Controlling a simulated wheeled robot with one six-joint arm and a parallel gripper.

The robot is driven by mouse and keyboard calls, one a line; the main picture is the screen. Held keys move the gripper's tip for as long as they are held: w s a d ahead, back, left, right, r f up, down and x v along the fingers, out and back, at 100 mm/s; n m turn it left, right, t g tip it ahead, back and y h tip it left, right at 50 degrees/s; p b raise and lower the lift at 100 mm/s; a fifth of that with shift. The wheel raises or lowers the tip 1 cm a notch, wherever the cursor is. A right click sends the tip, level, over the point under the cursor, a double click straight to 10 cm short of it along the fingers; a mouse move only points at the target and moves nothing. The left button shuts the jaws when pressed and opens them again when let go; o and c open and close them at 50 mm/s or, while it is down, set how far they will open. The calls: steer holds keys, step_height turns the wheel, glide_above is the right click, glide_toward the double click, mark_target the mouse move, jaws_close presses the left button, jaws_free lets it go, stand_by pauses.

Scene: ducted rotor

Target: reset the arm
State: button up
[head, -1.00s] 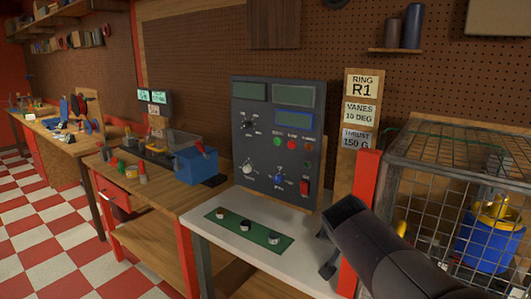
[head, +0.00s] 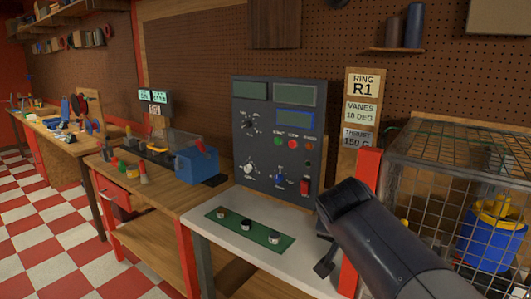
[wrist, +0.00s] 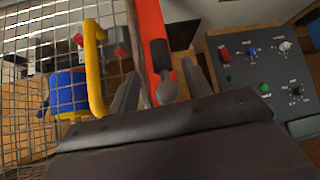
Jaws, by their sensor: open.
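My arm reaches in from the lower right of the head view. My gripper (head: 324,258) hangs over the right end of the white bench top, left of the red post (head: 362,205). In the wrist view my gripper (wrist: 160,90) has its two fingers apart. A dark lever with a grey rounded end (wrist: 166,78) shows between them against the red post; I cannot tell how near it is. Nothing is seen held.
The wire cage (head: 460,185) with a blue and yellow rotor unit (head: 490,235) stands right of the post. The grey control panel (head: 277,140) stands behind the white bench (head: 215,235). A green strip with several knobs (head: 249,230) lies on it. Checkered floor is clear at left.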

steer(key=x, duration=0.6)
steer(key=shift+w+d+f+p, duration=0.1)
steer(key=shift+w+f+p, duration=0.1)
steer(key=shift+p, duration=0.1)
steer(key=shift+w+f, duration=0.2)
steer(key=shift+w, duration=0.1)
steer(key=shift+r+m+t+y+p, duration=0.1)
steer(key=shift+m+t+y+p, duration=0.2)
steer(key=shift+t+y+p, duration=0.25)
steer(key=shift+w+a+y+p, duration=0.25)
steer(key=shift+a+p, duration=0.05)
steer(key=shift+a, duration=0.1)
steer(key=shift+s, duration=0.1)
